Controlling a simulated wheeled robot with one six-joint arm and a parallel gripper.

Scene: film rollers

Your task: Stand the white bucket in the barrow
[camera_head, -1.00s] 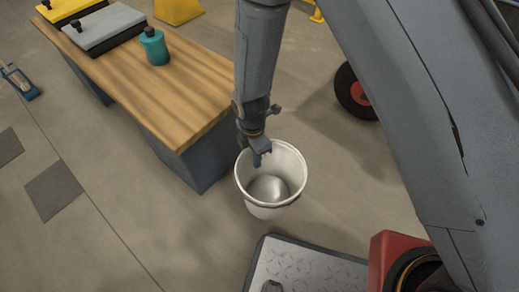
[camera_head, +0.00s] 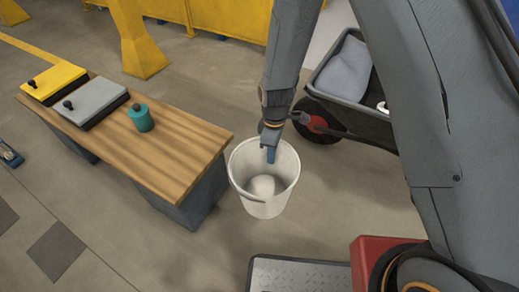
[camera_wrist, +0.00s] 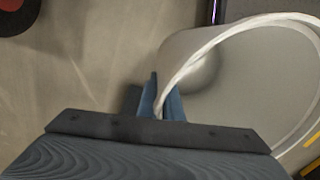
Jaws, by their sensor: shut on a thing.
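The white bucket (camera_head: 262,206) hangs upright in the head view, in front of the wooden bench's right end. My gripper (camera_head: 270,155) is shut on the bucket's rim at its far side. In the wrist view my gripper (camera_wrist: 160,100) pinches the white rim of the bucket (camera_wrist: 240,85), and its pale inside fills the right half. The dark grey barrow (camera_head: 350,97) stands at the upper right in the head view, beyond my gripper. A grey sack-like thing (camera_head: 345,68) lies in its tray. My arm hides part of the barrow.
The barrow's wheel (camera_head: 316,122) faces the bucket. Yellow barriers (camera_head: 230,18) line the back. Bare floor lies between bench and barrow.

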